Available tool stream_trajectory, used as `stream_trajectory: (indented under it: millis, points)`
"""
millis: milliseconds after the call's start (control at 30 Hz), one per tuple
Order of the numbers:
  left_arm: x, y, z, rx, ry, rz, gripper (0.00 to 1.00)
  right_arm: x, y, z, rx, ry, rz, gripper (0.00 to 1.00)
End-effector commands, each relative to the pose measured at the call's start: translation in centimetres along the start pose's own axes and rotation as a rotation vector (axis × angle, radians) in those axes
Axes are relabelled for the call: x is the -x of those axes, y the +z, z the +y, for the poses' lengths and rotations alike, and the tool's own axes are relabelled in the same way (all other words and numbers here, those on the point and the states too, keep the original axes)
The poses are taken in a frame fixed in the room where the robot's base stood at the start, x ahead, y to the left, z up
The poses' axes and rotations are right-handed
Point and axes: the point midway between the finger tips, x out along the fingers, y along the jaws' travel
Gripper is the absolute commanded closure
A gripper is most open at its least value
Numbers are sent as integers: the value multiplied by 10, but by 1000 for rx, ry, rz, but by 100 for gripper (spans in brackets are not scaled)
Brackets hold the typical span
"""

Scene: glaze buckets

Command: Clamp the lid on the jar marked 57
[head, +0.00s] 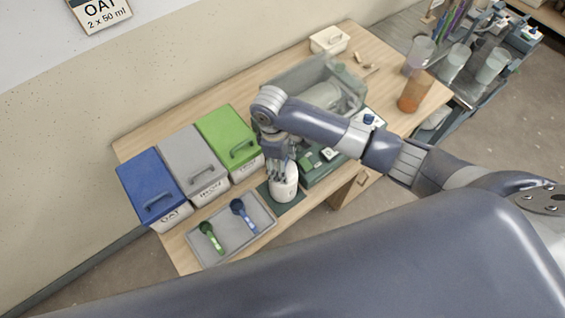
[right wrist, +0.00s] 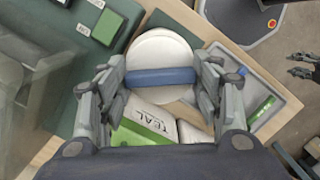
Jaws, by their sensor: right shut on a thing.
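A white jar (head: 284,188) stands on a dark green mat at the table's front edge. The right wrist view looks down on its round white top (right wrist: 160,50), with a blue bar (right wrist: 160,77) lying across it. My right gripper (head: 282,168) is directly above the jar, and in the right wrist view (right wrist: 161,82) its fingers are shut on the two ends of the blue bar. No number on the jar can be read. My left gripper (right wrist: 292,65) shows small at the right edge of the right wrist view, fingers apart, off the table.
Blue (head: 152,187), grey (head: 193,163) and green (head: 228,137) lidded bins stand left of the jar. A grey tray (head: 262,234) with a green scoop (head: 211,238) and a blue scoop (head: 243,216) lies in front. A grey tub (head: 290,80) and an orange container (head: 415,92) stand farther back.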

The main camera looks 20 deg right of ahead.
Motion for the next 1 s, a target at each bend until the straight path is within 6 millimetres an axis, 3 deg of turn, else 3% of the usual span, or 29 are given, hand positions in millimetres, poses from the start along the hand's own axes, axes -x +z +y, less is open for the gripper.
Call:
stream_trajectory:
  millis: [233, 567, 800, 833, 900, 1000]
  points:
    - [0, 0, 0, 0, 0, 0, 60, -3, 0, -2, -20, -6, -1, 68]
    - [0, 0, 0, 0, 0, 0, 60, -4, 1, -2, -341, -47, 0, 68]
    - [-1, 0, 0, 0, 0, 0, 60, -5, 2, -1, -358, -49, -1, 68]
    - [-1, 0, 0, 0, 0, 0, 60, -5, 2, -2, -358, -49, -2, 34]
    - [-1, 0, 0, 0, 0, 0, 60, -5, 2, -1, -357, -49, -2, 18]
    - [0, 0, 0, 0, 0, 0, 60, -4, 1, -1, -356, -47, 0, 17]
